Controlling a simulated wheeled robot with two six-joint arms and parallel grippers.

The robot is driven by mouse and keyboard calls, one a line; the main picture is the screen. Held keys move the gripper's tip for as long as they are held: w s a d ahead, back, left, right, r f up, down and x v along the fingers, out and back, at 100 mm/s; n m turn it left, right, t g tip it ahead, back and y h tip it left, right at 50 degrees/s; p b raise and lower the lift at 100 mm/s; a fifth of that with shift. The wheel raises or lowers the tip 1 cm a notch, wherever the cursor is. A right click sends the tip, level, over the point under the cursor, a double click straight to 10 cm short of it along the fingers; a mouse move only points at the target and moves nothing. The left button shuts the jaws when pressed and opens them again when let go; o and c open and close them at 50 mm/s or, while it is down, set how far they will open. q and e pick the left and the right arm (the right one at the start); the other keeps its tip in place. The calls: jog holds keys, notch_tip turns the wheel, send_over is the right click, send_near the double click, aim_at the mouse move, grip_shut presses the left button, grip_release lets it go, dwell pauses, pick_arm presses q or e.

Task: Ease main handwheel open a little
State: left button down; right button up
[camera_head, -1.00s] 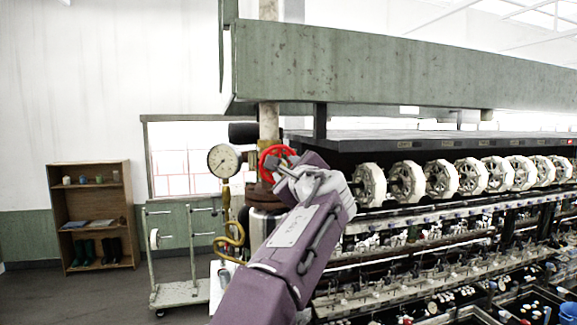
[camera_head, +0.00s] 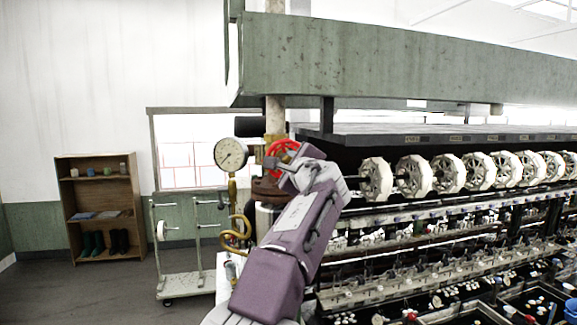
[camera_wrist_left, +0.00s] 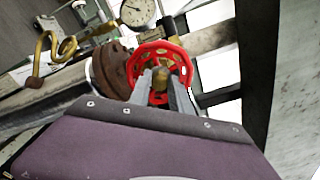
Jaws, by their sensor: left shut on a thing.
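The red main handwheel (camera_head: 276,157) is on the pipe at the left end of the reeling machine, partly hidden behind my gripper in the head view. My left gripper (camera_head: 276,167) reaches up to it. In the left wrist view the red wheel (camera_wrist_left: 143,58) shows its rim and spokes around a brass hub. There the fingers of my left gripper (camera_wrist_left: 160,80) are at the wheel's lower part, shut on it; the exact contact is partly hidden. My right gripper is in neither view.
A round pressure gauge (camera_head: 231,154) on a curled brass pipe (camera_head: 240,230) stands just left of the handwheel. A rusty flange (camera_head: 268,189) sits below it. A green beam (camera_head: 400,65) hangs above. A wheeled rack (camera_head: 182,285) and a shelf (camera_head: 100,205) stand farther left.

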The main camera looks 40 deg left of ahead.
pick_arm(q)
jog(key=n+b, duration=0.3)
jog(key=n, duration=1.1)
jog(key=shift+r+n, duration=0.1)
jog(key=shift+n, duration=0.3)
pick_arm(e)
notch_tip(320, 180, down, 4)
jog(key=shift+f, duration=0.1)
pick_arm(q)
jog(key=c, duration=1.6)
grip_release()
jog(key=shift+o, duration=1.4)
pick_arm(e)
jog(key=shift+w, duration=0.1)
